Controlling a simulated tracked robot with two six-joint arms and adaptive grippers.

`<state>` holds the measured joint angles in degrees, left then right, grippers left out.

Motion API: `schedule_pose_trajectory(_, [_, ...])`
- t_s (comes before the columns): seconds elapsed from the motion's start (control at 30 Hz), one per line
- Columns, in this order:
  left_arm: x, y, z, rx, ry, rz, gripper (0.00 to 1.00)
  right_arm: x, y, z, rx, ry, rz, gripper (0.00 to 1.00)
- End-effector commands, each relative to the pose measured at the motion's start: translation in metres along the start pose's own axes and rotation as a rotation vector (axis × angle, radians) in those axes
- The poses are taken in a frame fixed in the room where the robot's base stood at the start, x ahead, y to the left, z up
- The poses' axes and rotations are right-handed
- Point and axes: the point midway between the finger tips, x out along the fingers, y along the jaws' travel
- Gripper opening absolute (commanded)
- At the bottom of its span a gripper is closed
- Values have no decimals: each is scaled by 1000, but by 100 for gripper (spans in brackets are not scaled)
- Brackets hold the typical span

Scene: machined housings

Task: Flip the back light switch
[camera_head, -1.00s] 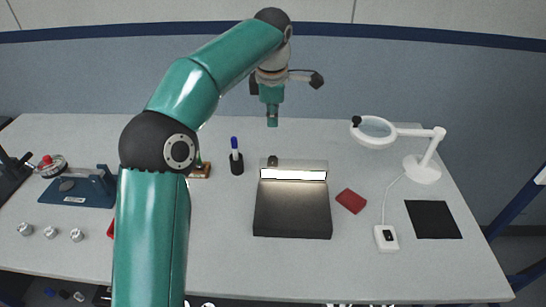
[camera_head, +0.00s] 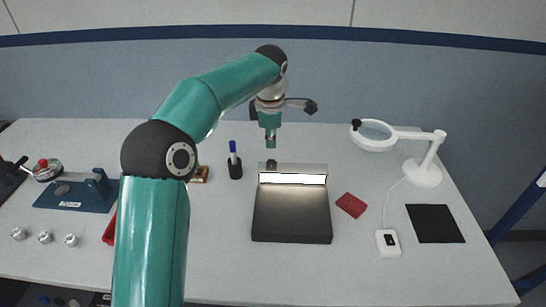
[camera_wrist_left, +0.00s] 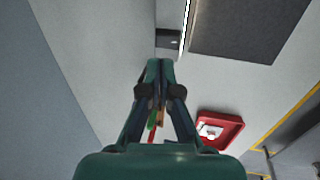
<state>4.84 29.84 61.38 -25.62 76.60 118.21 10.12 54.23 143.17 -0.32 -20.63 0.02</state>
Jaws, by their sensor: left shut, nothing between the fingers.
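A light box with a dark flat front plate (camera_head: 291,216) and a lit white strip stands mid-table. A small dark switch (camera_head: 271,164) is at the left of its back edge; it also shows as a dark block in the left wrist view (camera_wrist_left: 168,41). My left gripper (camera_head: 270,143) points down just behind and above the switch, with a small gap seen in the head view. Its fingers are shut and empty; their tips (camera_wrist_left: 160,65) lie just below the switch in the left wrist view. My right gripper is out of view.
A pen holder (camera_head: 235,168) stands left of the light box. A blue fixture (camera_head: 75,195) is at far left.

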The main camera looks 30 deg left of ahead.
Motion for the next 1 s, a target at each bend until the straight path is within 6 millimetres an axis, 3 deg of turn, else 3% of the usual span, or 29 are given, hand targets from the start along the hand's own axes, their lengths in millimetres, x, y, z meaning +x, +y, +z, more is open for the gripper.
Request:
schedule_pose_trajectory(0.13, [31, -1, 0, 0, 2, -5, 0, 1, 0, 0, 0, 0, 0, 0])
schedule_pose_trajectory(0.4, [62, 0, 0, 1, 2, 1, 0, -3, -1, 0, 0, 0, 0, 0])
schedule_pose_trajectory(0.83, [66, 0, 1, 2, 0, 2, 0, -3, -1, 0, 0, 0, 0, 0])
schedule_pose_trajectory(1.0, [66, 2, -12, -18, 5, -29, 0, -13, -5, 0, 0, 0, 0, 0])
